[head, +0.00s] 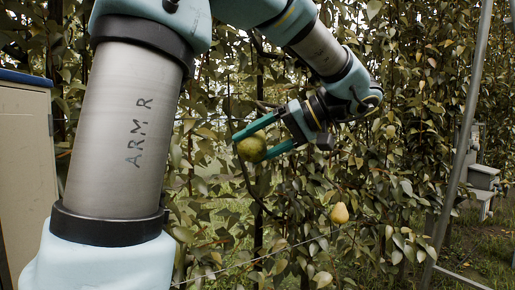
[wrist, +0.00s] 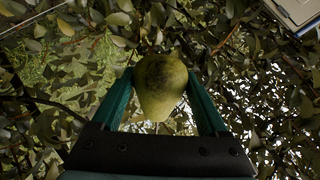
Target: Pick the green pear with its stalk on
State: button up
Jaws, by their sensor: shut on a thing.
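The green pear (head: 251,148) is between the two teal fingers of my gripper (head: 258,140) in the head view, at the middle of the picture in front of the foliage. In the wrist view the pear (wrist: 159,84) sits between the fingertips of my gripper (wrist: 160,100), with a finger against each side. It is green with a darker patch on its upper part. My gripper is shut on it. I cannot make out its stalk or whether it is still joined to a branch.
A yellow pear (head: 340,213) hangs lower right of my gripper. Another yellowish fruit (head: 322,279) shows at the bottom edge. Dense leaves and thin branches surround the gripper. A slanting metal pole (head: 463,130) stands at right, and a pale cabinet (head: 27,170) at left.

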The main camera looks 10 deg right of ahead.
aim_at(244, 150)
dwell(0.3)
jog(key=shift+s+a+f+b, duration=0.15)
jog(key=shift+s+f+b, duration=0.15)
jog(key=shift+b, duration=0.75)
jog(key=s+n+t+b, duration=0.1)
jog(key=b, duration=0.2)
jog(key=s+a+n+t+h+b, duration=0.1)
jog(key=b, duration=0.3)
jog(key=s+a+n+b, duration=0.1)
jog(key=s+b, duration=0.1)
jog(key=b, duration=0.1)
jog(key=shift+a+t, duration=0.1)
jog(key=shift+t, duration=0.3)
jog(key=s+n+b, duration=0.1)
jog(key=b, duration=0.2)
jog(key=s+a+n+t+b, duration=0.1)
jog(key=b, duration=0.2)
jog(key=s+a+t+h+b, duration=0.1)
jog(key=b, duration=0.2)
jog(key=shift+s+r+n, duration=0.15)
jog(key=shift+r+n, duration=0.1)
jog(key=shift+n, duration=0.15)
jog(key=shift+d, duration=0.1)
